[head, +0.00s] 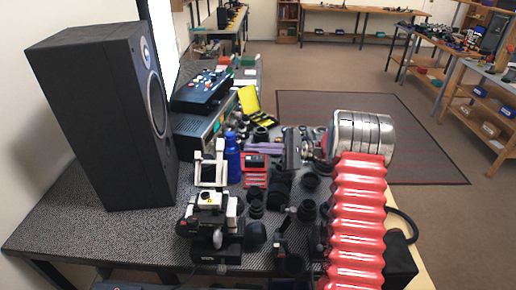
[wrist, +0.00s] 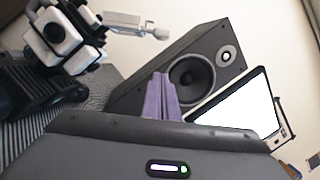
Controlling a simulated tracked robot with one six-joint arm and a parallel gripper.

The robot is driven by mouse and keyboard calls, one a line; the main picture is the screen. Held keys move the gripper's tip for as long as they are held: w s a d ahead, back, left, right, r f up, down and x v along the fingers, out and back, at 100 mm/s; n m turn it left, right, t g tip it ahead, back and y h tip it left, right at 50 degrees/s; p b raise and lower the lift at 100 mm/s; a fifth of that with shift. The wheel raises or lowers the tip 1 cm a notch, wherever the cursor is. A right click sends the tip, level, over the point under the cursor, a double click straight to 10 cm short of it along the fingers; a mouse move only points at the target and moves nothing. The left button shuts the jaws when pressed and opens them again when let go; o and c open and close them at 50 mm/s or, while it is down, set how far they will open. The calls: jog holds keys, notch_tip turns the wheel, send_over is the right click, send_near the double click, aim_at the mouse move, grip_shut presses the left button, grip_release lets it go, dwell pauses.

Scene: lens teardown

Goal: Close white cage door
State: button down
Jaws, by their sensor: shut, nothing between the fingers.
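A white cage (head: 210,203) around a dark device stands on the dark workbench, left of centre in the head view. Its white door (head: 211,168), a thin frame, stands out behind the cage and looks open. In the wrist view the white cage (wrist: 62,34) is at upper left, tilted, and the door (wrist: 135,29) reaches out from it to the right. My gripper (head: 256,147) has purple fingers and is behind and right of the door in the head view. In the wrist view my gripper (wrist: 161,82) is shut and empty, below and apart from the door.
A tall black speaker (head: 106,110) stands at the left. A blue bottle (head: 232,158) is close beside the door. A red case (head: 255,170) and several black lens parts (head: 280,188) crowd the bench right of the cage. The bench's front left (head: 80,232) is clear.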

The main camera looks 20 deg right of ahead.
aim_at(220, 163)
jog(key=s+a+r, duration=0.1)
jog(key=a+r, duration=0.3)
jog(key=a, duration=0.3)
jog(key=shift+a, duration=0.4)
jog(key=shift+s+a+r, duration=0.1)
